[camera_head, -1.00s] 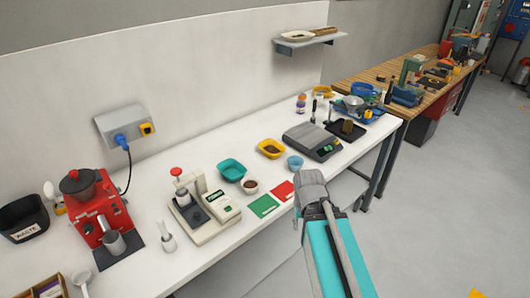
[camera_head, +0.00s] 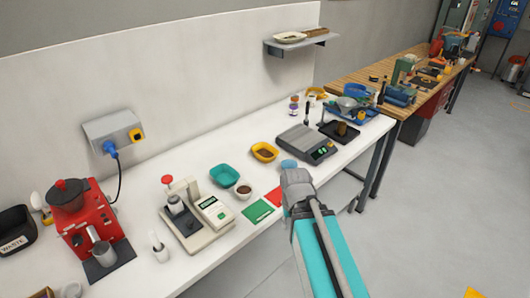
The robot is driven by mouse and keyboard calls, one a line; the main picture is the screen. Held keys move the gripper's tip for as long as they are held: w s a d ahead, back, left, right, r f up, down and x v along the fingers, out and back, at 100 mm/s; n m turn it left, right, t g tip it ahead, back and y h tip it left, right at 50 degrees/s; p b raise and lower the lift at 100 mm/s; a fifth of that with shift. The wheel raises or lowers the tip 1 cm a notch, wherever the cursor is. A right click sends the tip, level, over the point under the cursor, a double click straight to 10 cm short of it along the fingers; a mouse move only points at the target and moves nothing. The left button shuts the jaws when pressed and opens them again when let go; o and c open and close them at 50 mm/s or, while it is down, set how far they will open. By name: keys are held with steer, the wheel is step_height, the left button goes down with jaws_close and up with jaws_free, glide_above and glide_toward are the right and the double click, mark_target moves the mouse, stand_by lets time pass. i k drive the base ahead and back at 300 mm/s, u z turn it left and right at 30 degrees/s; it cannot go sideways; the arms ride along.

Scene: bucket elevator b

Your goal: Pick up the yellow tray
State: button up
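The yellow tray (camera_head: 265,152) is a small rounded dish with brown contents, on the white bench behind the green and red cards. The grey end of my arm, with my gripper (camera_head: 291,178), is in front of the tray and to its right in the picture, apart from it. It partly covers a small blue cup and the red card (camera_head: 273,196). The fingers cannot be made out, so I cannot tell if they are open or shut. Another yellow container (camera_head: 316,94) stands at the back of the bench near the wall.
A teal dish (camera_head: 224,175) and a small brown-filled cup (camera_head: 243,191) stand left of the tray. A grey scale (camera_head: 304,144) is to its right. The blue cup (camera_head: 289,164) is close by my gripper. A cream press-like device (camera_head: 195,219) and red grinder (camera_head: 85,222) are further left.

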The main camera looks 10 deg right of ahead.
mark_target(264, 151)
steer(key=i, duration=0.9)
